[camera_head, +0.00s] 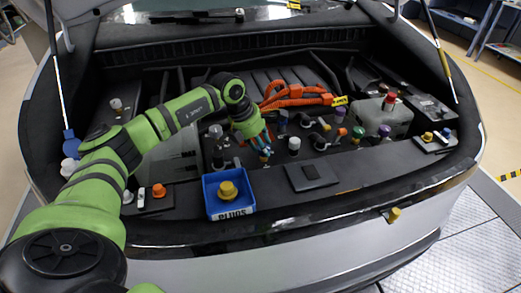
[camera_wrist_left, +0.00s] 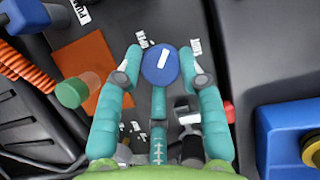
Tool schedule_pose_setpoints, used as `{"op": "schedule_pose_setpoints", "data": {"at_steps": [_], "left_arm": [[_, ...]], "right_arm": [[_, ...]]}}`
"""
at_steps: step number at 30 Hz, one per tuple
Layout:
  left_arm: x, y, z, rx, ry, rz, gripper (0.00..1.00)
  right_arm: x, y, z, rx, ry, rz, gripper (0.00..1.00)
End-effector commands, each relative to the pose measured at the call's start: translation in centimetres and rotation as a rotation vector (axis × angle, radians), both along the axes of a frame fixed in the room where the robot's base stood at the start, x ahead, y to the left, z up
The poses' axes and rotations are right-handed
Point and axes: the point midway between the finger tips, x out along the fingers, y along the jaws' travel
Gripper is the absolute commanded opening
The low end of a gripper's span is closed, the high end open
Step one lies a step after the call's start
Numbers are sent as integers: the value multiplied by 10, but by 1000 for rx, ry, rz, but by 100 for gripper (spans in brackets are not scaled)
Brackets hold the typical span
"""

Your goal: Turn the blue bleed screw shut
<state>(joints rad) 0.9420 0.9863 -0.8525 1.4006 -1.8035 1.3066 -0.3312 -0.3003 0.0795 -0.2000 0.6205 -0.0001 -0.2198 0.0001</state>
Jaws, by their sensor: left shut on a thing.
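The blue bleed screw (camera_wrist_left: 160,65) is a round blue knob with a white bar mark on top, seen from above in the left wrist view. The bar is tilted slightly. My left gripper (camera_wrist_left: 162,72) has its teal fingers closed around the knob, one on each side, with another finger below it in the picture. In the head view, my left gripper (camera_head: 264,146) reaches down into the engine bay, and its fingers hide most of the screw there. My right gripper is not in view.
A blue bin (camera_head: 229,210) with a yellow cap stands left of centre at the front edge; it also shows in the left wrist view (camera_wrist_left: 268,140). A green cap (camera_wrist_left: 72,92) is left of the fingers. Orange cables (camera_head: 290,95) lie behind. Several capped fittings crowd the right.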

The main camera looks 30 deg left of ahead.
Motion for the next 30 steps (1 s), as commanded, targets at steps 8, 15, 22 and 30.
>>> {"op": "schedule_pose_setpoints", "data": {"at_steps": [8, 15, 22, 30], "left_arm": [[6, -5, 3, -12, -20, -266, 6], [7, -5, 3, -10, -19, -492, 6], [7, -5, 3, -7, -18, -685, 6], [7, -4, 3, -6, -14, -842, 6]], "right_arm": [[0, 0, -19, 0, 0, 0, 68], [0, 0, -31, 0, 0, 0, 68], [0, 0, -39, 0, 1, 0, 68], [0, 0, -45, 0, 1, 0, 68]]}}
